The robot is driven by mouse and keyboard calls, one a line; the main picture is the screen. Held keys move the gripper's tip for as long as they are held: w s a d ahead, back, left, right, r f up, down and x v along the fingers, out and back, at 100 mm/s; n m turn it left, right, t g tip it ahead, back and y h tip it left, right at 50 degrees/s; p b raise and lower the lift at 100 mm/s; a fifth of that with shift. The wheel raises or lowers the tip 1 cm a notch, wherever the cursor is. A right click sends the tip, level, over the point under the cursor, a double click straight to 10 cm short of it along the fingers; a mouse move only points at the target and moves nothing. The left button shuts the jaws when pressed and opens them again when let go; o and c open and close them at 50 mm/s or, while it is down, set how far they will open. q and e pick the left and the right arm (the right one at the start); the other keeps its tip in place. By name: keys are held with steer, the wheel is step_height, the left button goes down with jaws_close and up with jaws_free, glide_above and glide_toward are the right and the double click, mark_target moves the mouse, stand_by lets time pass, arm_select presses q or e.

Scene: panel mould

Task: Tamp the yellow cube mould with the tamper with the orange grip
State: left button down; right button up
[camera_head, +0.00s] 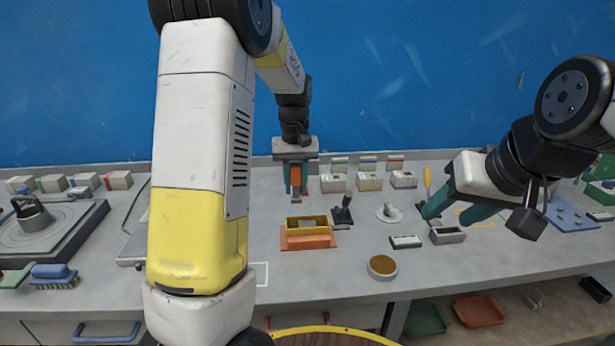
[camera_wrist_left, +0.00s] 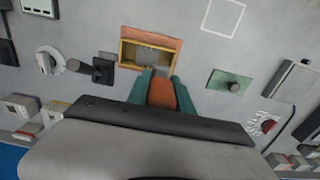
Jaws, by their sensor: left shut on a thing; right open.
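The yellow cube mould (camera_head: 318,221) sits on an orange base on the grey bench, in the middle of the head view. It also shows in the left wrist view (camera_wrist_left: 130,53), open side visible. My left gripper (camera_head: 296,188) is shut on the orange grip (camera_head: 295,178) of the tamper, above the bench and behind the mould in the head view. In the left wrist view the orange grip (camera_wrist_left: 162,93) points at the mould's near edge. The tamper's foot is mostly hidden, so contact with the mould is unclear. My right gripper (camera_head: 452,212) is open at the right.
A black-handled tamper (camera_head: 342,214) and a white fitting (camera_head: 389,212) stand right of the mould. Several small boxes (camera_head: 368,182) line the back. In the left wrist view a green plate (camera_wrist_left: 230,83) lies beside the gripper.

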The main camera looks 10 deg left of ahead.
mark_target(296, 197)
arm_select(q)
steer(key=shift+a+f, duration=0.1)
steer(key=shift+f, duration=2.75)
steer(key=shift+f, duration=1.8)
steer(key=shift+r, duration=1.8)
steer(key=shift+f, duration=0.1)
steer(key=shift+f, duration=1.75)
steer(key=shift+r, duration=0.1)
steer(key=shift+r, duration=1.75)
